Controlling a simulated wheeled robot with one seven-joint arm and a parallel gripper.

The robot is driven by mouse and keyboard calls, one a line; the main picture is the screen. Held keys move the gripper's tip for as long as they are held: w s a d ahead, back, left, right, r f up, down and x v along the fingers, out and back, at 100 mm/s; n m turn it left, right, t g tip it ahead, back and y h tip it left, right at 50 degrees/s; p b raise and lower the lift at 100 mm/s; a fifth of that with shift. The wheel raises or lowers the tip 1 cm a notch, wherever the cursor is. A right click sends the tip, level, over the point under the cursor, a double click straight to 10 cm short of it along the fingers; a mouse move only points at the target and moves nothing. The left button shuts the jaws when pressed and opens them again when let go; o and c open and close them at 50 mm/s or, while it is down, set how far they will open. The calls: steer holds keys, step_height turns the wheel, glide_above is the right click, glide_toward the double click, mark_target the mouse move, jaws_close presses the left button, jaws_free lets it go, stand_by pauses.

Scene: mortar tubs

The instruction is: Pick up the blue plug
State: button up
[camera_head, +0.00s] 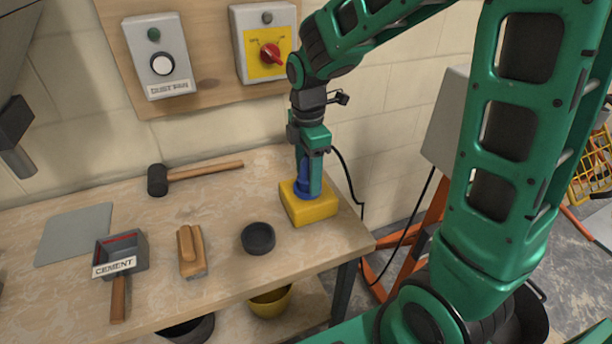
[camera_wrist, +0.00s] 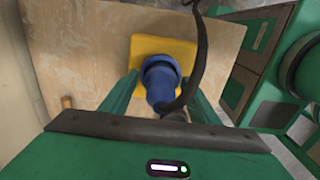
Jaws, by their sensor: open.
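The blue plug (camera_head: 304,184) stands upright on a yellow block (camera_head: 312,210) near the right end of the workbench. In the wrist view the blue plug (camera_wrist: 160,80) lies between the two fingers, and the yellow block (camera_wrist: 184,50) shows behind it. A dark cable (camera_wrist: 197,60) runs from the plug's end. My gripper (camera_head: 309,180) points down around the plug with its green fingers on either side. It is open; in the wrist view my gripper (camera_wrist: 157,95) shows gaps beside the plug. The near finger partly hides the plug in the head view.
On the workbench (camera_head: 215,215) are a black round cup (camera_head: 258,238), a wooden float (camera_head: 191,250), a mallet (camera_head: 195,174) and a cement scoop (camera_head: 119,262). Switch boxes hang on the wall behind. A black cable (camera_head: 350,180) hangs right of the gripper, by the bench edge.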

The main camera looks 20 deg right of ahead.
steer(key=c, duration=1)
